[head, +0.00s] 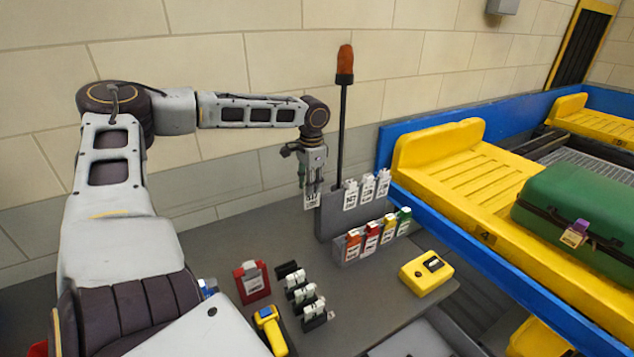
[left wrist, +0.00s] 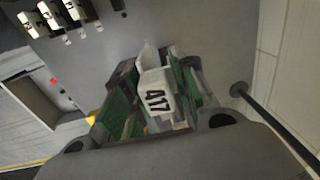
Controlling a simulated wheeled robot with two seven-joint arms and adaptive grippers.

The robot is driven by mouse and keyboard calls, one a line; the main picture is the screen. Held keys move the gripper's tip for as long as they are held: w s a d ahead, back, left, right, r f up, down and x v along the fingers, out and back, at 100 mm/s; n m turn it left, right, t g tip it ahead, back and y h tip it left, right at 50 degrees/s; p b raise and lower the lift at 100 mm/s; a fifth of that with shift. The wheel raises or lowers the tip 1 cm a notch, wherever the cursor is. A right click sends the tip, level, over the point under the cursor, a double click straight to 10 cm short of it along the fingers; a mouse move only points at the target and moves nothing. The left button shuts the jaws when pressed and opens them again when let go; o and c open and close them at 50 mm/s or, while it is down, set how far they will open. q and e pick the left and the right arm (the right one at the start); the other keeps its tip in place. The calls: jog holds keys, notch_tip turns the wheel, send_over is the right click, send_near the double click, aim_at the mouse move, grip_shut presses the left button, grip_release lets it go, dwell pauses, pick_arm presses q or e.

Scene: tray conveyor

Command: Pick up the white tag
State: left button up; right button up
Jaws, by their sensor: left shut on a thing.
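My left gripper (head: 313,183) is above the back of the grey table, just left of the upper row of the tag rack. It is shut on a white tag (head: 311,201), which hangs below the fingers. In the left wrist view the white tag (left wrist: 155,98) sits between the green-padded fingers (left wrist: 152,115) and reads "A17". Other white tags (head: 367,189) stand in the upper row of the grey rack (head: 330,220). Red, yellow and green tags (head: 380,233) stand in the lower row. My right gripper is not in view.
A yellow box (head: 426,273), a red holder (head: 252,281), black stands with white pieces (head: 305,294) and a yellow handheld device (head: 269,328) are on the table. A dark pole with an orange lamp (head: 344,64) rises behind the rack. The conveyor at right carries a green suitcase (head: 580,210) in a yellow tray.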

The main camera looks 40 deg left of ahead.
pick_arm(q)
jog(key=s, duration=0.1)
jog(key=s+a, duration=0.1)
jog(key=s, duration=0.3)
jog(key=shift+s+a, duration=0.15)
jog(key=shift+a, duration=0.25)
jog(key=shift+s, duration=0.1)
dwell(0.3)
jog(key=shift+s+d, duration=0.1)
dwell(0.3)
jog(key=shift+r, duration=0.1)
dwell(0.5)
notch_tip(320, 180, up, 6)
jog(key=p, duration=0.9)
jog(key=shift+r, duration=0.2)
dwell(1.1)
